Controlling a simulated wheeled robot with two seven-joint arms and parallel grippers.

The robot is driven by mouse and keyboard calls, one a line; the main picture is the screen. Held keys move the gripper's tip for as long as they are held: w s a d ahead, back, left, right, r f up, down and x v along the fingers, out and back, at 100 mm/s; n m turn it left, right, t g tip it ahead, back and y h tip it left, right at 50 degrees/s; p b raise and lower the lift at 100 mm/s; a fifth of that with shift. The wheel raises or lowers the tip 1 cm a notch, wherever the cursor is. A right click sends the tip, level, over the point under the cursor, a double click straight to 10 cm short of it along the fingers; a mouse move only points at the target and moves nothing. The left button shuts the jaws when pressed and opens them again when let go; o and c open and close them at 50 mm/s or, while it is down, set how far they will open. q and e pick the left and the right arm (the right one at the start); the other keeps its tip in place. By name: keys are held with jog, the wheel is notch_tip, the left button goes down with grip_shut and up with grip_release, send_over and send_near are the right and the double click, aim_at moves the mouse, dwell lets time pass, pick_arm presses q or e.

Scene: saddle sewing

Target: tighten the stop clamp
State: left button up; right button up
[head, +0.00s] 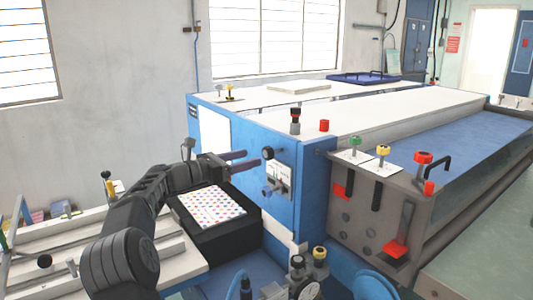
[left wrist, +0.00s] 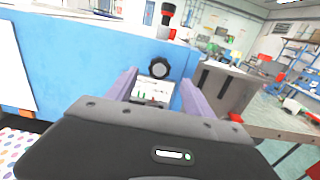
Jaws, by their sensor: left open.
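A black lobed knob (head: 268,153), which looks like the stop clamp's knob, sits on the blue end face of the long machine, above a white plate (head: 280,178) with small fittings. In the left wrist view the knob (left wrist: 158,68) stands upright between and just beyond my fingertips, with the white plate (left wrist: 153,91) below it. My left gripper (head: 243,160) is open and empty, its two purple-grey fingers pointing at the blue face. In the head view the fingertips are just left of the knob, apart from it. My right gripper is not in view.
A black box with a dotted white sheet (head: 212,207) lies below my left gripper. A red-and-black knob (head: 295,121) stands on the machine's top edge. To the right, a grey panel (head: 380,215) carries green, yellow and red knobs and a red lever (head: 396,248).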

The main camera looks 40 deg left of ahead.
aim_at(265, 153)
pick_arm(q)
jog(key=p+x, duration=0.2)
jog(key=x, duration=0.4)
jog(key=shift+w+p, duration=0.2)
jog(key=shift+p, duration=0.1)
jog(key=shift+w+d+f, duration=0.1)
jog(key=shift+w+d, duration=0.1)
jog(key=shift+w, duration=0.45)
jog(key=shift+c, duration=0.5)
grip_shut()
